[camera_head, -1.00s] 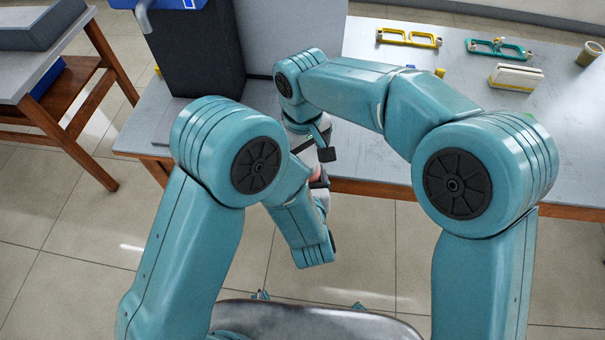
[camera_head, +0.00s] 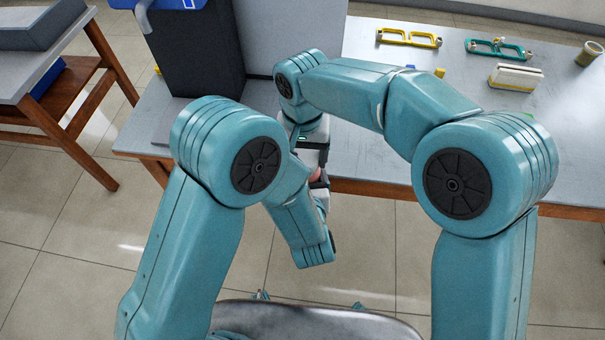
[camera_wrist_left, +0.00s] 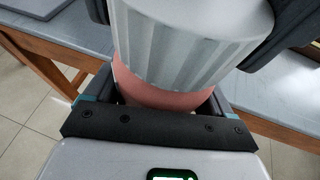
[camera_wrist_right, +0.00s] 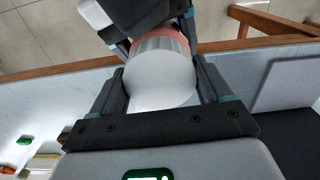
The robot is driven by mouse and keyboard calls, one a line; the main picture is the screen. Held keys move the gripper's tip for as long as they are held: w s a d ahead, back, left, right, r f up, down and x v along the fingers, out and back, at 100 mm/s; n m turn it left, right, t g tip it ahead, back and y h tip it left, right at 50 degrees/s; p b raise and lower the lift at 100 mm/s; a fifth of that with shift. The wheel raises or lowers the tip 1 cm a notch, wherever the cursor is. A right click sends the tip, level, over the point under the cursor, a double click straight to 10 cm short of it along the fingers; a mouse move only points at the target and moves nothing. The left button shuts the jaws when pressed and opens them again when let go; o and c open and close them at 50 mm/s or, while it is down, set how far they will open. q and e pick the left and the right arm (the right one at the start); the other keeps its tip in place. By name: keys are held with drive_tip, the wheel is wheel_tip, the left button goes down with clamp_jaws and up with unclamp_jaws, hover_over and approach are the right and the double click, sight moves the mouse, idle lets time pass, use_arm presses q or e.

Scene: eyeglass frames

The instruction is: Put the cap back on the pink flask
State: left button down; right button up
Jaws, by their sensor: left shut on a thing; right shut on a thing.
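The pink flask (camera_wrist_left: 160,92) is held in my left gripper (camera_wrist_left: 160,100), whose fingers are on both sides of its body. The white ribbed cap (camera_wrist_left: 190,40) covers the flask's end, its rim against the pink; whether it is fully seated I cannot tell. My right gripper (camera_wrist_right: 162,78) is shut on the cap, and its smooth white rounded end (camera_wrist_right: 160,78) shows between the fingers in the right wrist view. In the head view only a small pink bit of the flask (camera_head: 315,174) shows between my two arms, at the table's front edge.
On the grey table (camera_head: 390,160) are yellow glasses frames (camera_head: 409,39), teal frames (camera_head: 498,48), a white-and-yellow box (camera_head: 515,77) and a small pot (camera_head: 589,53). A dark box-like block (camera_head: 200,55) stands at the left. The table's right part is mostly clear.

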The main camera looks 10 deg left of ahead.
drive_tip(key=o, duration=1.1)
drive_tip(key=shift+r, duration=0.1)
drive_tip(key=shift+r, duration=2.2)
drive_tip(key=shift+c, duration=0.2)
